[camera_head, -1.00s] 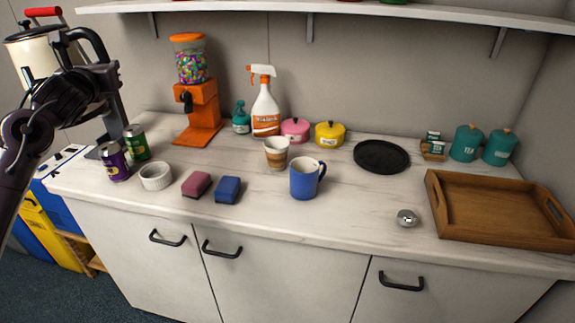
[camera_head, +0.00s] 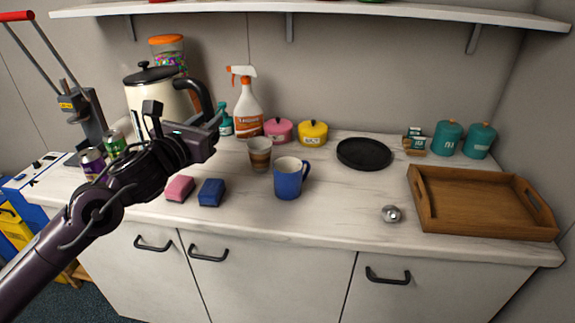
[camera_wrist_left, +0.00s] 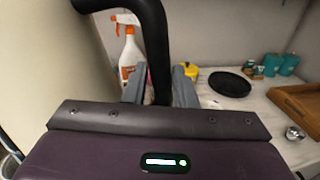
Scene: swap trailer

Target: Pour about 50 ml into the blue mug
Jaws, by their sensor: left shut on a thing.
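The blue mug (camera_head: 288,179) stands upright on the counter, its handle to the right. My left gripper (camera_head: 212,128) is shut on the black handle of a cream kettle (camera_head: 158,98) with a black lid. The kettle looks upright and is held left of the mug, in front of the candy dispenser. In the left wrist view, the kettle's black handle (camera_wrist_left: 156,45) passes between the fingers and its cream body (camera_wrist_left: 40,50) fills the left side. The kettle's spout and any liquid in it are hidden. My right gripper is in neither view.
A paper cup (camera_head: 259,155) stands just behind and left of the mug. A spray bottle (camera_head: 246,105), two small pots and a black plate (camera_head: 364,153) stand behind. A wooden tray (camera_head: 482,232) is at right.

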